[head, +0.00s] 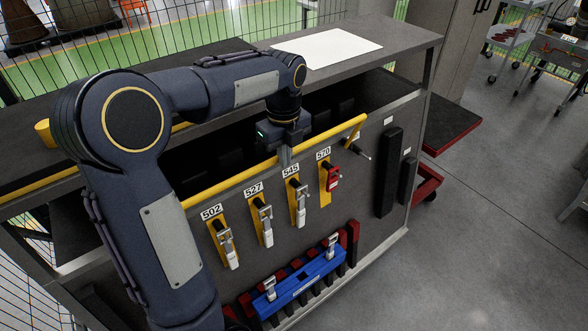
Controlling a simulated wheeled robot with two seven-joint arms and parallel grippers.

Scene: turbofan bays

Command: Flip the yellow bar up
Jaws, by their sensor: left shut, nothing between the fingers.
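The yellow bar (232,181) runs along the upper front of the grey cabinet, above the row of numbered tools. Its right end (355,128) angles back near the cabinet's right side. My left arm reaches over the cabinet from the left. My left gripper (285,160) points down at the middle of the bar, with its fingers shut and empty. The fingertips overlap the bar's line in the picture; I cannot tell whether they touch it. My left arm hides the bar's left end. My right gripper is not in view.
Tools on yellow holders, labelled 502 (224,243), 527, 545 and 570 (329,182), hang below the bar. A blue holder (300,284) sits lower on the front. A white sheet (328,47) lies on top. Floor at right is clear; carts stand beyond.

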